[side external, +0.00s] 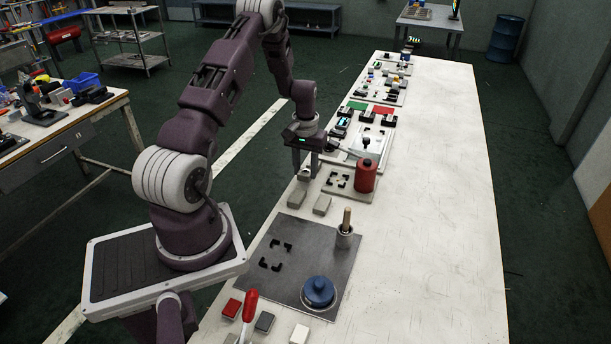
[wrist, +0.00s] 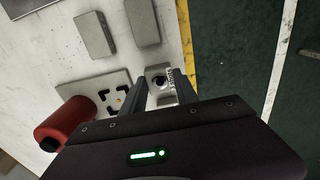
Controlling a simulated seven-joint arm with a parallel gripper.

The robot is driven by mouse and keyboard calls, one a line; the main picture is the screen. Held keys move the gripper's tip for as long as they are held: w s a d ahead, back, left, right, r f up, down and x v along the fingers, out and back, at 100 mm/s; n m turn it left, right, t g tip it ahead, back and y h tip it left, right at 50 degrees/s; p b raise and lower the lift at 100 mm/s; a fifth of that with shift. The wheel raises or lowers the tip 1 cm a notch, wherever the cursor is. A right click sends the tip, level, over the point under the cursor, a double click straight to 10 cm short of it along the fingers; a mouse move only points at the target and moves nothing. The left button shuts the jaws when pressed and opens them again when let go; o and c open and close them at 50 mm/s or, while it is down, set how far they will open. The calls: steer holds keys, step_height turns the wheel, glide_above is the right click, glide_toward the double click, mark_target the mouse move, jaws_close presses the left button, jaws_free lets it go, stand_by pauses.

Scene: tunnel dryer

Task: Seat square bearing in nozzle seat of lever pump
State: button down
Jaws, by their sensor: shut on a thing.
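My gripper (side external: 305,174) is at the table's left edge, pointing down, just left of a pale plate (side external: 359,197). In the wrist view its two fingers (wrist: 162,88) are shut on the square bearing (wrist: 158,82), a small light-grey block with a dark round hole. I cannot tell whether the bearing touches the table. A red cylinder with a black top (side external: 366,178), apparently the lever pump, stands on the plate's right part. It also shows in the wrist view (wrist: 66,124). Black corner brackets (side external: 338,181) mark a square spot on the plate beside it. I cannot make out the nozzle seat clearly.
Two grey blocks (side external: 297,198) (side external: 322,205) lie on the table near my gripper. A dark mat (side external: 335,255) in front carries a blue round part (side external: 319,292) and a cup with a wooden handle (side external: 345,233). More fixtures stand behind. The table's right side is clear.

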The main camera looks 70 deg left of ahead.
steer(key=r, duration=0.5)
steer(key=w+r, duration=0.1)
steer(key=r, duration=0.1)
steer(key=shift+d+r, duration=0.1)
steer(key=shift+r, duration=0.25)
steer(key=r, duration=0.1)
glide_above(338, 180)
steer(key=s, duration=0.2)
steer(key=w, duration=0.2)
step_height(338, 180, down, 9)
steer(key=shift+s+f, duration=0.1)
steer(key=shift+f, duration=0.25)
steer(key=c, duration=0.9)
jaws_free()
